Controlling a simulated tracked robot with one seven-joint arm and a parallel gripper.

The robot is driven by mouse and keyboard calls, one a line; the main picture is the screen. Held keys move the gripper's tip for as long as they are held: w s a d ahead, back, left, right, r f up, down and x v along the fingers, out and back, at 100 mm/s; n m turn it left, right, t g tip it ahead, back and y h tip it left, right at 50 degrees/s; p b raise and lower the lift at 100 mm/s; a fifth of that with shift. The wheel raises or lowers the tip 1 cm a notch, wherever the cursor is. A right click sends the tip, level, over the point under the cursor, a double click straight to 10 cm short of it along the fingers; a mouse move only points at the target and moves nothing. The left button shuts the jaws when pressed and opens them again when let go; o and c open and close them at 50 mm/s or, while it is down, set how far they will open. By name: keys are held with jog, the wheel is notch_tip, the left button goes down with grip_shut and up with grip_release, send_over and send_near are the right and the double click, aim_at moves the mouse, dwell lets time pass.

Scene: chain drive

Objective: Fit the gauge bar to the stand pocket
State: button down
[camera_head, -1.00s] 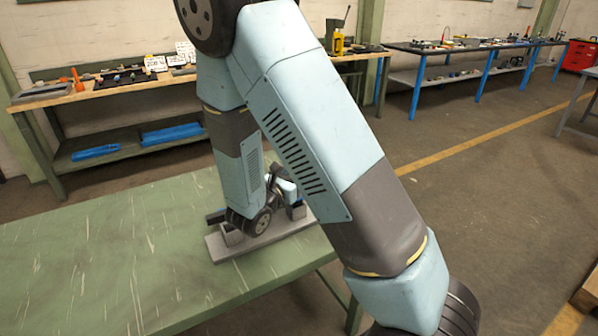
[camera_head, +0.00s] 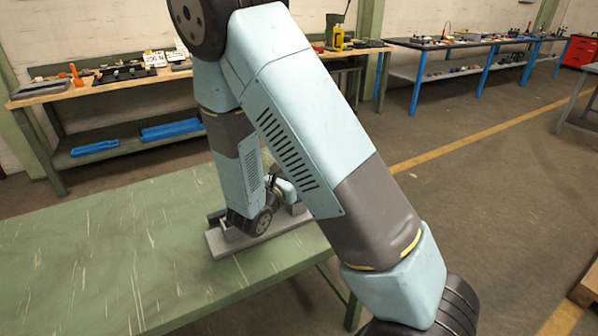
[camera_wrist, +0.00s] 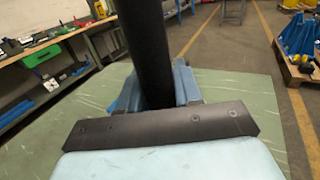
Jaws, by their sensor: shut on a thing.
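The stand is a grey base plate (camera_head: 284,228) with upright grey blocks, lying on the green table (camera_head: 100,255). My arm stands over it and covers its middle. My gripper is at the stand, mostly hidden behind my wrist in the head view. In the wrist view a black upright part of my gripper (camera_wrist: 147,50) fills the middle. Blue pieces show on both sides of it, against the green table. The gauge bar is held in the shut jaws but is largely hidden. I cannot tell whether it is seated in the pocket.
The left part of the green table is clear. A wooden-topped bench (camera_head: 130,80) with small tools and blue bins stands behind. A dark bench with blue legs (camera_head: 470,42) and a red cabinet (camera_head: 578,50) stand farther right.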

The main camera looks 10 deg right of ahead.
jog(key=shift+f, duration=0.6)
jog(key=c, duration=0.7)
grip_release()
jog(key=v, duration=1.3)
jog(key=shift+s+a, duration=0.2)
jog(key=shift+a, duration=0.15)
jog(key=s+d+r+m+g+y, duration=0.2)
jog(key=s+d+r+m+g, duration=0.2)
jog(key=d+r+m+g, duration=0.25)
jog(key=s+d+r+m+g+y, duration=0.1)
jog(key=s+d+r+m+g, duration=0.3)
jog(key=d+m+g, duration=0.35)
jog(key=s+d+r+m+t+y, duration=0.1)
jog(key=s+r+m+t+y, duration=0.1)
jog(key=r+m+y, duration=0.1)
jog(key=s+r+m+t+y, duration=0.2)
jog(key=s+r+m+y, duration=0.1)
jog(key=r+m+y, duration=0.1)
jog(key=s+d+r+m+t+y, duration=0.1)
jog(key=s+r+m+t+y, duration=0.2)
jog(key=r+m, duration=0.2)
jog(key=shift+s+d+r+m, duration=0.1)
jog(key=shift+d+r+m, duration=0.2)
jog(key=shift+r, duration=0.4)
